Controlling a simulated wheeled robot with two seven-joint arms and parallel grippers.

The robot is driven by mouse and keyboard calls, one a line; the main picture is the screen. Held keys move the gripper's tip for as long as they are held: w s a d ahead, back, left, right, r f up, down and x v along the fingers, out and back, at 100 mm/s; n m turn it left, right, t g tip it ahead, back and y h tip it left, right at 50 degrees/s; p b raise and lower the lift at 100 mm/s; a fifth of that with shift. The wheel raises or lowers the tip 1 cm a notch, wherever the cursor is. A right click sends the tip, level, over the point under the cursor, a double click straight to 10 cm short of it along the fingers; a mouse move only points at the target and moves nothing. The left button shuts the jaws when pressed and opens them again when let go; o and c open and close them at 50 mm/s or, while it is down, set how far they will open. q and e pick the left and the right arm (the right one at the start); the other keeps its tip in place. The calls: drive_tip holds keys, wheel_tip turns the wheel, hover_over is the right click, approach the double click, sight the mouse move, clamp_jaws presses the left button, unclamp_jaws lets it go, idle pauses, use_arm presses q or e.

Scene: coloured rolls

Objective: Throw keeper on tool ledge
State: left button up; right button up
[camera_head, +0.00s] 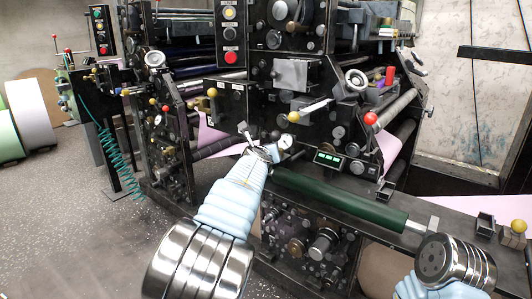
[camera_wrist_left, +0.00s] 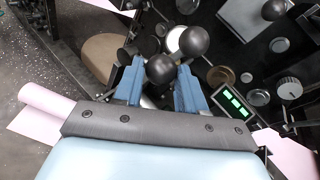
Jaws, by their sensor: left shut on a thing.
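My left gripper (camera_head: 268,152) is at the front of the black machine, close to a small round gauge (camera_head: 285,141) and short levers. In the left wrist view its two blue fingers (camera_wrist_left: 158,90) stand either side of a black ball knob (camera_wrist_left: 160,68), and they are shut on it. The knob's stem is mostly hidden by the fingers. A second black ball (camera_wrist_left: 194,41) is just beyond, apart from the fingers. A ledge with small coloured items (camera_head: 384,84) is at upper right; I cannot tell whether it is the tool ledge. My right gripper is out of view.
A dark green roller (camera_head: 338,200) lies right of my left gripper. A panel with green lights (camera_head: 328,158) and a red knob (camera_head: 370,118) stick out nearby. A teal coiled hose (camera_head: 112,160) hangs at left. Speckled floor (camera_head: 70,220) is clear at left.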

use_arm(q)
drive_tip(key=shift+a+r, duration=0.1)
drive_tip(key=shift+a, duration=0.1)
drive_tip(key=o, duration=1)
drive_tip(key=shift+w, duration=0.15)
drive_tip(key=shift+o, duration=0.2)
drive_tip(key=shift+d, duration=0.1)
drive_tip(key=b+v, duration=0.1)
drive_tip(key=v, duration=1.2)
drive_tip(key=shift+s, duration=0.4)
